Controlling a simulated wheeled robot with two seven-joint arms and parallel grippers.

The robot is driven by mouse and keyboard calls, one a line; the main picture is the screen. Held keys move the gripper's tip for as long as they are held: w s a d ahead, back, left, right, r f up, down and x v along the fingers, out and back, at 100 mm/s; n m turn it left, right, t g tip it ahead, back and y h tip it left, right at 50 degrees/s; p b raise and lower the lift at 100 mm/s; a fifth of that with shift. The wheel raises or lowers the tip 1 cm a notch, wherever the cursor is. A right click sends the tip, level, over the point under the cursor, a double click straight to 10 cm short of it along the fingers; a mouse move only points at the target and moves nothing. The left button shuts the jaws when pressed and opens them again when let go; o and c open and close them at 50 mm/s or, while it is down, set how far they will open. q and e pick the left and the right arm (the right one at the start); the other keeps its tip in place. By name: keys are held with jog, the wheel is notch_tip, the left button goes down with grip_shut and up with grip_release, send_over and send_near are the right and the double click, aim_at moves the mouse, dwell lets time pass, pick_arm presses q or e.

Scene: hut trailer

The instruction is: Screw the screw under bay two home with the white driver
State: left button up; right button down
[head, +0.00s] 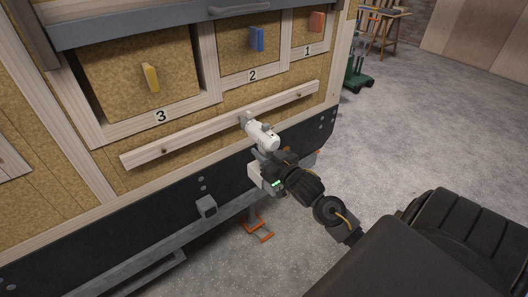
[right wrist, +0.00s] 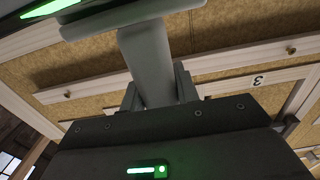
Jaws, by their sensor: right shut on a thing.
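The white driver (head: 262,135) is in my right gripper (head: 274,158). Its nose points at the pale wooden batten (head: 190,139) below the bay marked 2 (head: 249,62). The nose is at or very near the batten; I cannot tell whether it touches. The screw under bay two is hidden behind the driver's nose. In the right wrist view the driver's grey grip (right wrist: 147,62) stands between the two fingers of my right gripper (right wrist: 157,92), which are shut on it. My left gripper is out of view.
Another screw (head: 163,152) shows in the batten under bay 3. In the right wrist view screw heads show left (right wrist: 67,95) and right (right wrist: 291,49) of the driver. Bays hold yellow (head: 150,77), blue (head: 257,39) and red (head: 316,21) blocks. Open floor (head: 430,125) lies right.

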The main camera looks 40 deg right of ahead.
jog(key=shift+r, duration=0.2)
dwell(0.5)
jog(key=shift+s+f+p, duration=0.1)
jog(key=shift+s+p, duration=0.2)
jog(key=shift+s, duration=1.1)
jog(key=shift+s+d+p, duration=0.15)
jog(key=shift+d+p, duration=0.3)
jog(key=s+d+p, duration=0.1)
jog(key=s+d, duration=0.2)
jog(key=d, duration=0.3)
jog(key=shift+s+p, duration=0.35)
jog(key=shift+s, duration=0.05)
